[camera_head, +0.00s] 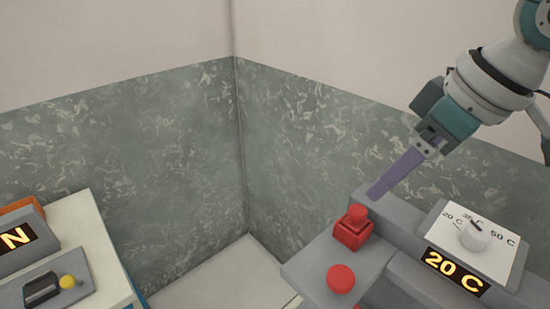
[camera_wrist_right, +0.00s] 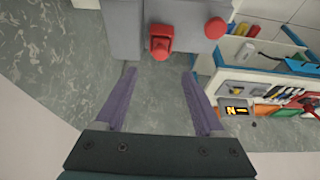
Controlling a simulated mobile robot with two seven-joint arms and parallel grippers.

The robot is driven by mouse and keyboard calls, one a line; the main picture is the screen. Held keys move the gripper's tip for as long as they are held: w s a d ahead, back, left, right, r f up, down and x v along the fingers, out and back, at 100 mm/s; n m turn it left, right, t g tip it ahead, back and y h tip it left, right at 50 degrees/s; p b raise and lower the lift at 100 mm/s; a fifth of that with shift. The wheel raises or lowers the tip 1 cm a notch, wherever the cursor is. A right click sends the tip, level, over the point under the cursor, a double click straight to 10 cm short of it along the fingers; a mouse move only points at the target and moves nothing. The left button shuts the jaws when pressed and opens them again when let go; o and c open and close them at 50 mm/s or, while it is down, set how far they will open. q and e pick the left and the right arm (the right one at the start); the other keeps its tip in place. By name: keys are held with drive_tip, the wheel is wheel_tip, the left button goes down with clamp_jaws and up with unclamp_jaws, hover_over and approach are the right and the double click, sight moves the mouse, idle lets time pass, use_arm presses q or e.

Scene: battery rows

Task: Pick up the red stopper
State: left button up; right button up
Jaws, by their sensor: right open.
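A red piece with a square base and a round knob (camera_head: 352,229) stands on the edge of a grey machine (camera_head: 318,262). A round red knob (camera_head: 341,278) sits nearer on the same grey surface. I cannot tell for sure which of the two is the stopper. In the right wrist view the square-based red piece (camera_wrist_right: 161,42) lies just beyond and between my fingertips, and the round knob (camera_wrist_right: 215,28) is to its right. My right gripper (camera_head: 380,191) is open and empty, above and behind the square-based piece, apart from it. My left gripper does not show.
A white dial panel (camera_head: 487,255) and a lit "20 C" display (camera_head: 455,271) stand right of the red pieces. Marbled walls close off the back. The wrist view shows a shelf of coloured items (camera_wrist_right: 262,85).

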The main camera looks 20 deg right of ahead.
sight(359, 210)
drive_tip(key=x, duration=0.8)
drive_tip(key=shift+s, duration=0.2)
drive_tip(key=shift+d, duration=0.1)
clamp_jaws()
idle(0.5)
